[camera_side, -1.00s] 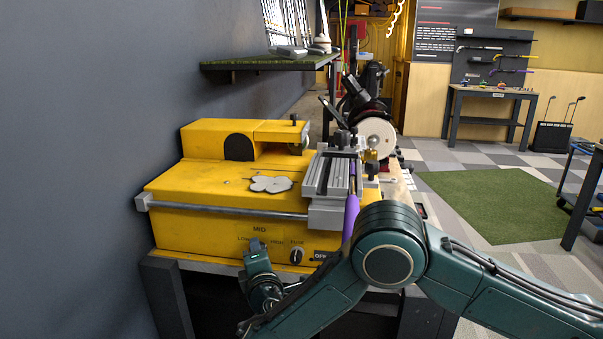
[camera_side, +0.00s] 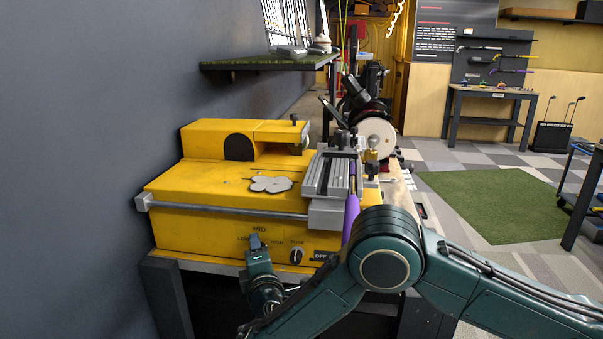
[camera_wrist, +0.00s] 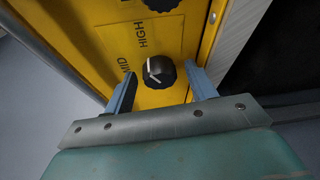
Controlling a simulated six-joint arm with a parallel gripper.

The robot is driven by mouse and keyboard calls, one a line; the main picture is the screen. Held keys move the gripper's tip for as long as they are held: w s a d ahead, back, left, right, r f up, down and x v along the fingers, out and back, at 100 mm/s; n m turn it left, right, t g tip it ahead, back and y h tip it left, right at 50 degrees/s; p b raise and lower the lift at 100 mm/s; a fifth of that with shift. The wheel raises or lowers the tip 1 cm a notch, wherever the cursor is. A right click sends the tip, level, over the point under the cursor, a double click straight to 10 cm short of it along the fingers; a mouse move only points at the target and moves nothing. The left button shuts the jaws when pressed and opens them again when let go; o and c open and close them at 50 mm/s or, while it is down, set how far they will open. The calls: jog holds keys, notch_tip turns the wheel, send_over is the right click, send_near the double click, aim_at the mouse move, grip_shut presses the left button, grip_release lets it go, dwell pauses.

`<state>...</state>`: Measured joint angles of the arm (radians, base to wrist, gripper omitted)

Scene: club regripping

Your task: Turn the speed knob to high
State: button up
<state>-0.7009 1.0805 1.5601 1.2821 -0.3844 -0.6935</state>
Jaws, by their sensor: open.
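The speed knob (camera_wrist: 159,71) is black and round with a white pointer line. It sits on the yellow panel (camera_wrist: 102,45) with MID printed to its left and HIGH above it in the wrist view. Its white line lies toward the left, on the MID side. My gripper (camera_wrist: 161,70) is open, with one blue-grey finger on each side of the knob. I cannot tell whether either finger touches it. In the side view my gripper (camera_side: 257,241) is at the front of the yellow machine (camera_side: 200,231) and hides the speed knob.
The fuse knob (camera_side: 296,256) and an OFF switch (camera_side: 321,256) are right of my gripper. A purple grip (camera_side: 351,218) hangs by the grey vise (camera_side: 330,178). A metal rail (camera_side: 230,210) crosses the machine's front above the panel. A grey wall stands at left.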

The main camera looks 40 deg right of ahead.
jog(key=shift+s, duration=0.1)
jog(key=v, duration=1.3)
jog(key=shift+s, duration=0.3)
jog(key=shift+a+r, duration=0.1)
